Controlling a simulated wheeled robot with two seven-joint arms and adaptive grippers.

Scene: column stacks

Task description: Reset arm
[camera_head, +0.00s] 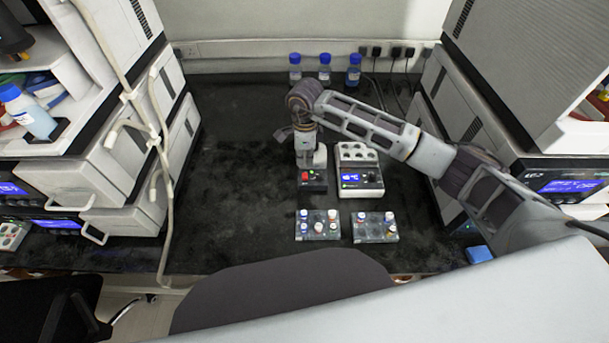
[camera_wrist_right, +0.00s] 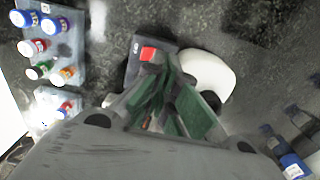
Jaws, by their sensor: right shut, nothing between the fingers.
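My right arm reaches in from the right in the head view and bends down over the bench. My right gripper (camera_head: 304,158) points down at a small dark device with a red button (camera_head: 312,180). In the right wrist view the green-padded fingers (camera_wrist_right: 168,108) are together and empty, in front of that device (camera_wrist_right: 148,53) and a white rounded part (camera_wrist_right: 207,75). I cannot tell whether the fingertips touch the device. My left gripper is not in the head view.
A white heater block (camera_head: 358,175) stands right of the device. Several blue-capped bottles (camera_head: 325,70) stand at the back. White instruments line both sides. The bench's left half (camera_head: 235,170) is clear.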

